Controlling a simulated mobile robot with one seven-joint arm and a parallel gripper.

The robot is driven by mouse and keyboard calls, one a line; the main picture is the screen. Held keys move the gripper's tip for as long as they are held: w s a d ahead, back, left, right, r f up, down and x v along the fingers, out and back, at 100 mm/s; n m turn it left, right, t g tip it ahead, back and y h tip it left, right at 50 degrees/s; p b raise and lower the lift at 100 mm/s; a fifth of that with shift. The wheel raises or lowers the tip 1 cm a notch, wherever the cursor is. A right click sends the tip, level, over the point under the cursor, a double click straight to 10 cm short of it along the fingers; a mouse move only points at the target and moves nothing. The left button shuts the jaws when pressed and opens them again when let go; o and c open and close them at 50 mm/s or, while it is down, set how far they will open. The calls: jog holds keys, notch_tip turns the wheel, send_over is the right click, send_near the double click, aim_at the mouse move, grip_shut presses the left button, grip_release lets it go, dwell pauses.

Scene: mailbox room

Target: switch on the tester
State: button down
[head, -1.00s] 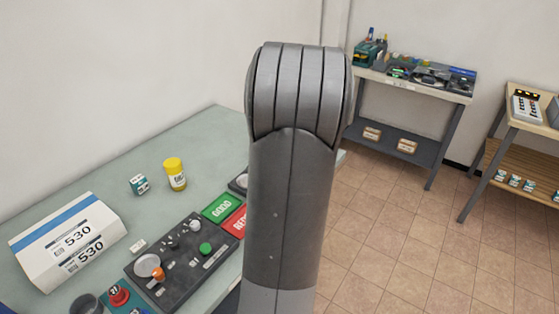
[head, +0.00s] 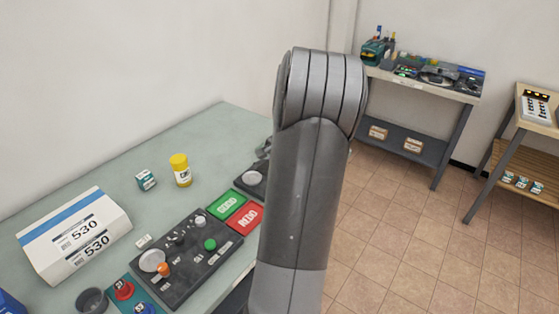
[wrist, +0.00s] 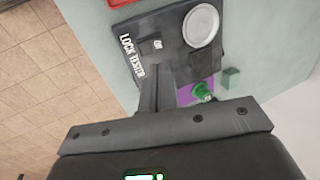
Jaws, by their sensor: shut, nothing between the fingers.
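The lock tester (wrist: 172,62) is a dark panel with white "LOCK TESTER" lettering, a small light-marked switch (wrist: 157,44) and a round pale disc (wrist: 201,26). I cannot read the switch's position. In the head view the tester (head: 252,179) is on the green table, partly hidden by my arm. In the wrist view my gripper (wrist: 157,82) is shut and empty, its fingers at the tester's near edge, pointing toward the switch. I cannot tell whether they touch the panel. In the head view my arm hides the gripper.
A purple pad with a green piece (wrist: 203,92) lies beside the tester. The green (head: 227,204) and red (head: 245,217) plates and a dark control panel (head: 185,285) stand nearer. A white box (head: 75,235) and a yellow bottle (head: 181,170) are at left.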

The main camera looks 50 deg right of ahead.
jog(key=x, duration=0.7)
jog(key=shift+f, duration=0.15)
jog(key=shift+w, duration=0.1)
jog(key=shift+a+f, duration=0.1)
jog(key=shift+f, duration=0.05)
dwell(0.3)
jog(key=shift+s, duration=0.85)
jog(key=v, duration=1.4)
